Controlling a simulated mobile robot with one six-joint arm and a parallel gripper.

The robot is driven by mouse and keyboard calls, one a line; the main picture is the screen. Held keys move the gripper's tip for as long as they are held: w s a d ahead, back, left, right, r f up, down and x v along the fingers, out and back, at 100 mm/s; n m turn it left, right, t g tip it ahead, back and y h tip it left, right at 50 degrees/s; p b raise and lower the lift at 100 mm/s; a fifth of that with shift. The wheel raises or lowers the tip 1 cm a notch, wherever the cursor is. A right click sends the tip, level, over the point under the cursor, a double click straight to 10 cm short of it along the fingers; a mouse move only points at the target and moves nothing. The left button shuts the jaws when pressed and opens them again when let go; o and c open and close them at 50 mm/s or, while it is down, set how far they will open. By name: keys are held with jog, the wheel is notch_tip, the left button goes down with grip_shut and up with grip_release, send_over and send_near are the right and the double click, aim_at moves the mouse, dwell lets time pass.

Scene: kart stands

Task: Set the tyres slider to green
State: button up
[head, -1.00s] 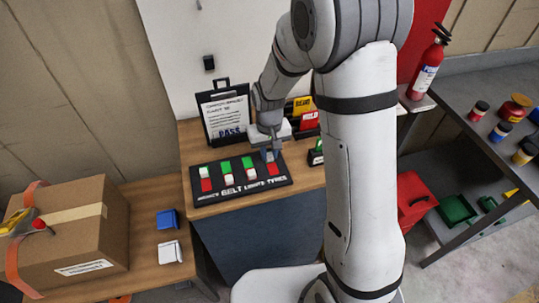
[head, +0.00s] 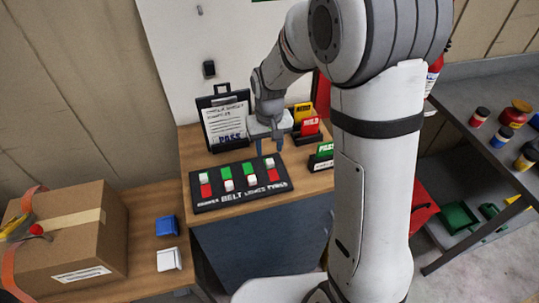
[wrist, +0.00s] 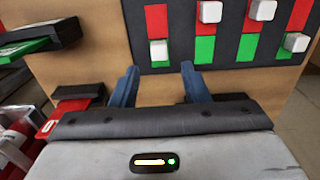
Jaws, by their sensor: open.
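The black slider board (head: 238,180) lies on the wooden desk with several red and green tracks. The tyres slider is the rightmost in the head view; its white knob (head: 269,163) sits at the far end, with red (head: 273,176) bare on the near side. In the wrist view this slider is leftmost. Its knob (wrist: 158,52) covers part of the green half, with red (wrist: 156,18) bare above. My gripper (head: 269,147) is open and empty behind the knob. In the wrist view the blue fingers of my gripper (wrist: 160,76) stand apart, the knob between and beyond their tips.
A clipboard (head: 226,122) stands behind the board.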

aim_at(270, 160)
notch_tip(270, 160, up, 3)
jog(key=shift+f, duration=0.1)
dwell(0.5)
jog(key=shift+s+d+r, duration=0.1)
jog(key=shift+d+r, duration=0.05)
jog(key=shift+r, duration=0.2)
jog(key=s+d+r+m+t, duration=0.1)
jog(key=s+d+r, duration=0.4)
jog(key=s, duration=0.4)
jog(key=s+d+r+m+t, duration=0.1)
jog(key=s+d+r, duration=0.4)
jog(key=s, duration=0.5)
jog(key=shift+r+t, duration=0.3)
jog(key=shift+t, duration=0.4)
